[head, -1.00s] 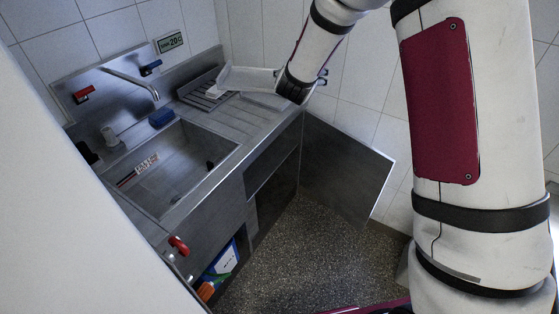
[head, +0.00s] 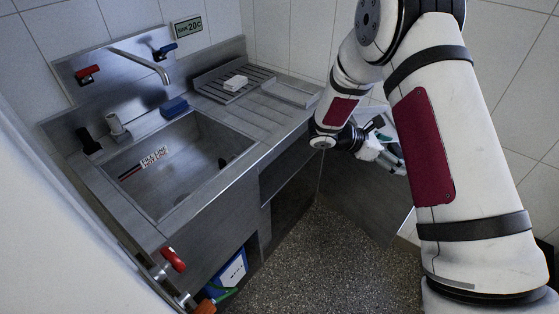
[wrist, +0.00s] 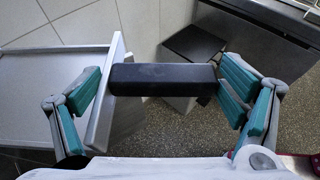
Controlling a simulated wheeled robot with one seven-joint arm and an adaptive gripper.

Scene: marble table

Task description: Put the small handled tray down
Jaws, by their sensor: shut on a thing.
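The small handled tray (wrist: 45,90) is pale grey, with an upright end wall and a dark block-shaped handle (wrist: 165,78). My gripper (wrist: 165,90) has teal finger pads and is shut on it. The left finger is on the tray's inner side of that wall, and the right finger meets the outer end of the handle. In the head view my gripper (head: 388,148) is right of the counter, over the floor side. My arm hides most of the held tray there. The tray is off the counter.
The steel counter (head: 215,185) holds a sink (head: 185,165), a slatted rack (head: 215,88) with a white block (head: 236,82), and a shallow grey tray shape (head: 290,93). A blue sponge (head: 174,107) lies by the sink. The ridged drainboard has free room. An open cabinet door (head: 360,195) stands below my gripper.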

